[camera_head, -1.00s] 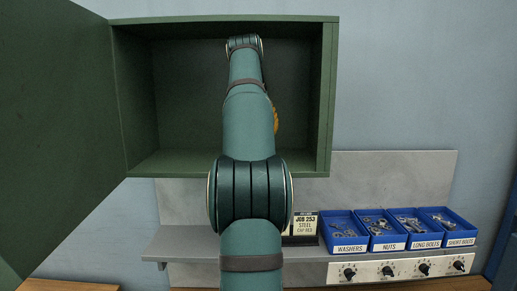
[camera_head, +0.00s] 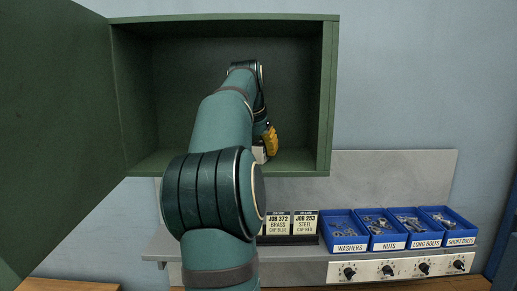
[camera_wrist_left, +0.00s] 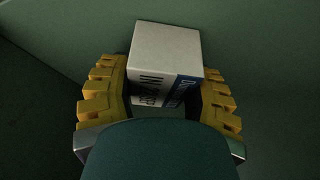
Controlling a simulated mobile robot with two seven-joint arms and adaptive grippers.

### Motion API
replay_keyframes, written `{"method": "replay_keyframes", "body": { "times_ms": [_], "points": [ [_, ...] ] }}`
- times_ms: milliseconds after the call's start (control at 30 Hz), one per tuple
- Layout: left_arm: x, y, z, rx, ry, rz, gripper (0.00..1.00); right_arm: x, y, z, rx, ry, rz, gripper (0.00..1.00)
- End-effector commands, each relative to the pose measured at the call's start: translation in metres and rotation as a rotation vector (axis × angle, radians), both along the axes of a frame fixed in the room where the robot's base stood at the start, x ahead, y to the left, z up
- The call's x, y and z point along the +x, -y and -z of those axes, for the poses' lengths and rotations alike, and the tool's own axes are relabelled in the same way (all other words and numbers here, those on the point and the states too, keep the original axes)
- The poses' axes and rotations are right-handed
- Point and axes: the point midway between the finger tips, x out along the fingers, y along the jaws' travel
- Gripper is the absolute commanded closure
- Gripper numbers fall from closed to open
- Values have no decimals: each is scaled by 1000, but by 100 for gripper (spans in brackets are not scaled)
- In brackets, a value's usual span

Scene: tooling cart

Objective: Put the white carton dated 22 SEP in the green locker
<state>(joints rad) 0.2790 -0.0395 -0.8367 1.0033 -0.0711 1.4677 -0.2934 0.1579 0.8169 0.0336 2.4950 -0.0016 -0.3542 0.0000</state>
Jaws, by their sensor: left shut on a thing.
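The green locker (camera_head: 325,95) hangs open on the wall, its door (camera_head: 50,120) swung out to the left. My left gripper (camera_head: 266,143) is inside the locker, low and right of its middle, with yellow fingers. It is shut on a white carton (camera_head: 259,154), which is mostly hidden behind my arm in the head view. In the left wrist view the carton (camera_wrist_left: 164,50) sits between the two yellow finger pads (camera_wrist_left: 163,95). Its side bears dark print and a blue label; I cannot read the date. The right gripper is not in view.
Below the locker, a grey shelf holds two job cards, JOB 372 (camera_head: 278,225) and JOB 253 (camera_head: 305,225). Several blue bins (camera_head: 345,232) of hardware stand to their right, above a panel of knobs (camera_head: 400,268). The locker's left interior looks empty.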

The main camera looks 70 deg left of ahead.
Motion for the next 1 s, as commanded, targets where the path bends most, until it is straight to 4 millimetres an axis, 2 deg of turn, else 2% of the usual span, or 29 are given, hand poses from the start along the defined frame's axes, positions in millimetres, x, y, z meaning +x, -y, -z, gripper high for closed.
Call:
{"method": "replay_keyframes", "body": {
  "times_ms": [233,267,300,333,733,1000],
  "points": [
    [0,0,3,1,2,-1,91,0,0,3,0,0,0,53],
    [0,0,3,0,0,0,38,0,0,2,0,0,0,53],
    [0,0,3,0,0,0,24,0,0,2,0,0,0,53],
    [0,0,3,0,0,0,16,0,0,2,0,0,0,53],
    [0,0,-3,1,0,-1,16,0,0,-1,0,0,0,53],
    [-10,12,-40,4,0,-3,16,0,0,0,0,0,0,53]
  ]
}}
